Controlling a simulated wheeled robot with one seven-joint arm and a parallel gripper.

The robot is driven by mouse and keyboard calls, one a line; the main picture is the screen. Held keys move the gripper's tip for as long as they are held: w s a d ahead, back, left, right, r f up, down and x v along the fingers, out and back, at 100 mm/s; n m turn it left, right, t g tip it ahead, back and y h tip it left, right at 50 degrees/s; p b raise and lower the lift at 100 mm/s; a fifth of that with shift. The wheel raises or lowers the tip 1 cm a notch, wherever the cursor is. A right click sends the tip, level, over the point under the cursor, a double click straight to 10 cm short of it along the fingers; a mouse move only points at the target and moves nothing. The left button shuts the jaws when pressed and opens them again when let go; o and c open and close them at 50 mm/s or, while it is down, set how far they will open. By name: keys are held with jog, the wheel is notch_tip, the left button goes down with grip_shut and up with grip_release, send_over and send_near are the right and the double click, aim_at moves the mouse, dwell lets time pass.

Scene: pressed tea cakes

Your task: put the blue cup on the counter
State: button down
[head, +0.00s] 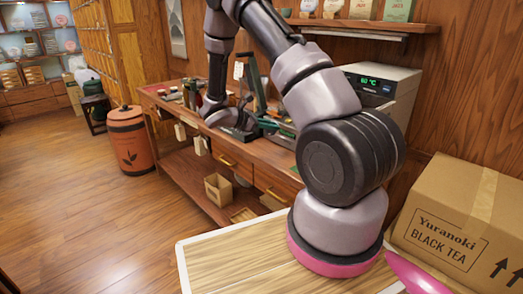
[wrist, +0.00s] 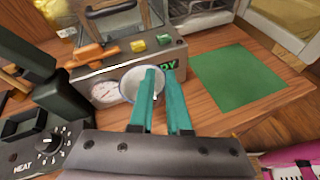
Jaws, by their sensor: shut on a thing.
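My gripper (wrist: 163,76) has two teal fingers, and a pale round cup (wrist: 130,86) with a whitish inside shows at them in the wrist view. The fingers are shut on the cup's wall on its right side, the left finger overlapping the cup's opening. The cup's outside is mostly hidden, so its blue colour is hard to tell. It is in front of a grey machine with a dial gauge (wrist: 105,91). The wooden counter (wrist: 225,115) lies beneath. In the head view the gripper is over the counter (head: 240,152) and the cup cannot be made out.
A flat green mat (wrist: 238,79) lies on the counter to the right of the cup. A dark unit with a heat knob (wrist: 49,144) stands close on the left.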

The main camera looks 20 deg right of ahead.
aim_at(272, 135)
notch_tip(272, 135, down, 4)
jog(key=shift+f, duration=2.1)
jog(key=c, duration=0.9)
grip_release()
jog(key=shift+f, duration=0.15)
jog(key=shift+o, duration=0.2)
